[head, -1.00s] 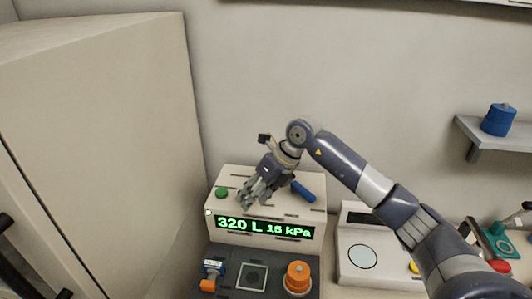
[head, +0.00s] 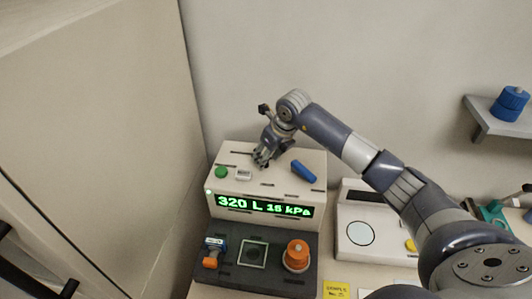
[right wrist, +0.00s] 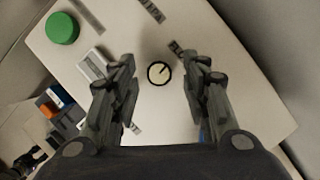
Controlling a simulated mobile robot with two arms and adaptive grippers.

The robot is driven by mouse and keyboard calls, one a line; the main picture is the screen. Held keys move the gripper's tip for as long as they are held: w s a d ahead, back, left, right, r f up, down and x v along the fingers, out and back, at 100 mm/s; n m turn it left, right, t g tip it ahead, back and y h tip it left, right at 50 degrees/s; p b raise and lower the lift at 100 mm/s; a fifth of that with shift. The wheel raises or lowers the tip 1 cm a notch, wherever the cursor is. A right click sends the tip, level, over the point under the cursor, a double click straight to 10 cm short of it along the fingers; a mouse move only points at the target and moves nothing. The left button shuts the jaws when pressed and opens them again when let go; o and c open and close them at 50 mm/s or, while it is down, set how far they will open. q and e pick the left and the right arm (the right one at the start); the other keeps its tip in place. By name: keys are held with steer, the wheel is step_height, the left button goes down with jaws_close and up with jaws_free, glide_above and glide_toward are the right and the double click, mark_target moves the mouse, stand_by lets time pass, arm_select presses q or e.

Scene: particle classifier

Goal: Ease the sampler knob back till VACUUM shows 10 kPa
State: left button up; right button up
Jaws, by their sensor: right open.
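The sampler is a cream box (head: 232,190) with a lit green display (head: 264,206) that reads 320 L and what looks like 16 kPa. Its small round cream knob (right wrist: 159,73) has a black ring and a dark pointer line, and shows in the right wrist view. My right gripper (head: 262,164) is over the box top and hides the knob in the head view. In the right wrist view my right gripper (right wrist: 158,64) is open and empty, one finger on each side of the knob; contact is not visible. My left gripper is out of view.
On the box top are a green button (head: 222,172), a white switch (head: 243,174) and a blue handle (head: 304,171). A dark panel with an orange knob (head: 297,255) is in front. A white device (head: 352,244) stands right; a cabinet (head: 100,120) is left.

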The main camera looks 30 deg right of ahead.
steer(key=shift+w+f, duration=0.15)
steer(key=shift+f, duration=0.35)
jaws_close()
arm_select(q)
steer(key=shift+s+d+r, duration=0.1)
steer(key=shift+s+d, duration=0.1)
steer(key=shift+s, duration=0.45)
